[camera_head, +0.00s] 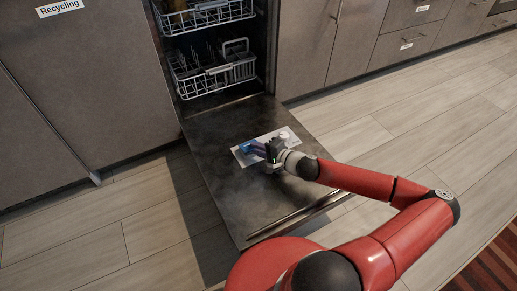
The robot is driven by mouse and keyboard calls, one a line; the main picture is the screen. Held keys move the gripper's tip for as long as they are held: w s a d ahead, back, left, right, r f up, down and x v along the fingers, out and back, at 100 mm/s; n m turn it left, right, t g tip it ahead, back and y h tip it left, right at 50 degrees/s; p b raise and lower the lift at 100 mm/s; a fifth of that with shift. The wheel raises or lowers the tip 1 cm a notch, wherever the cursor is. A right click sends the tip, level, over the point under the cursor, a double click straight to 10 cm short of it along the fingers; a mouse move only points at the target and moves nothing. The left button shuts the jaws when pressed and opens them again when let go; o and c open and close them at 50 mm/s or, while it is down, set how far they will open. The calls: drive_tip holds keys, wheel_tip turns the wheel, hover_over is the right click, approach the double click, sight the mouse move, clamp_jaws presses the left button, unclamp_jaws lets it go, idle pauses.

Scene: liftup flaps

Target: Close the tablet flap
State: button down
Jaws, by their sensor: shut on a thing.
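The dishwasher door (222,190) is folded down flat, inner side up. The pale dispenser panel (288,137) is set in the middle of it. A small blue piece, which looks like the tablet flap (252,147), shows at the left part of the panel. My gripper (264,150) reaches in from the right and is at this blue piece, with its dark fingers closed against it. The fingers and wrist cover part of the panel. The exact angle of the flap and the recess under it are too small and hidden to tell.
Two wire racks (212,75) stand inside the open dishwasher behind the door. A cabinet front (95,90) with a "Recycling" label is at left; more cabinets (325,45) are at right. The wooden floor (420,110) right of the door is clear. A striped rug (495,270) lies at lower right.

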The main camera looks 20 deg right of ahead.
drive_tip(key=c, duration=1.4)
unclamp_jaws()
drive_tip(key=shift+a, duration=0.1)
drive_tip(key=shift+c, duration=0.2)
